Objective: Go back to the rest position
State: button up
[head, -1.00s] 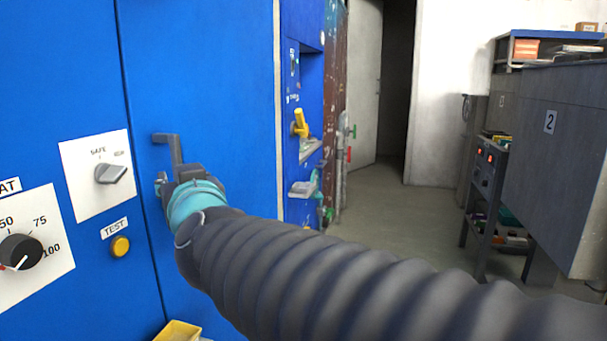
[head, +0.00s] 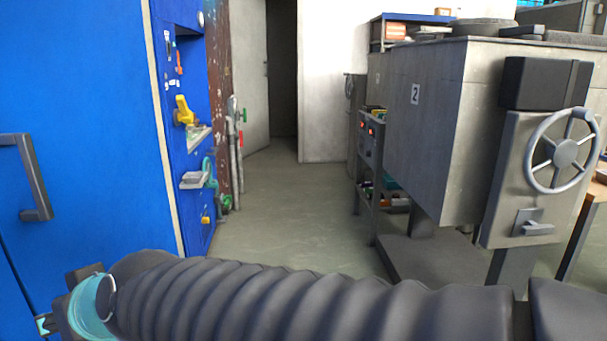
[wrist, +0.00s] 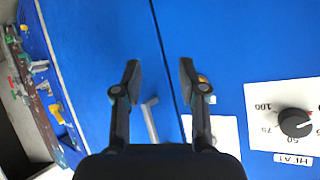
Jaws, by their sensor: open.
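My gripper (wrist: 160,72) is open in the wrist view, with its two dark fingers apart and nothing between them. It faces the blue cabinet door (wrist: 95,50). The grey door handle (wrist: 150,120) shows behind the fingers, apart from them. In the head view my gripper (head: 62,312) is at the lower left, partly cut off and largely hidden by its own wrist. The same handle (head: 38,180) is above it at the left edge, and the gripper is clear of it.
The wrist view shows a black HEAT knob (wrist: 295,122) on a white panel. In the head view, a grey machine with a handwheel (head: 565,152) stands at the right. Open floor (head: 285,210) leads to a doorway. A yellow lever (head: 183,112) sticks out beyond the door.

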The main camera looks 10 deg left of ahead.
jog(key=w+d+f+m+h, duration=0.2)
jog(key=w+d+f, duration=0.15)
jog(key=d, duration=0.65)
jog(key=w+d+f+m+t+h, duration=0.1)
jog(key=w+d+f+h, duration=0.2)
jog(key=d, duration=0.6)
jog(key=w+d+f+m+h, duration=0.15)
jog(key=d+f, duration=0.25)
jog(key=d, duration=0.6)
jog(key=s+d+f+m+t+h, duration=0.1)
jog(key=d+m+h, duration=0.4)
jog(key=d, duration=1.9)
jog(key=m+t, duration=0.1)
jog(key=m, duration=0.2)
jog(key=shift+s+f, duration=0.3)
jog(key=shift+f, duration=0.05)
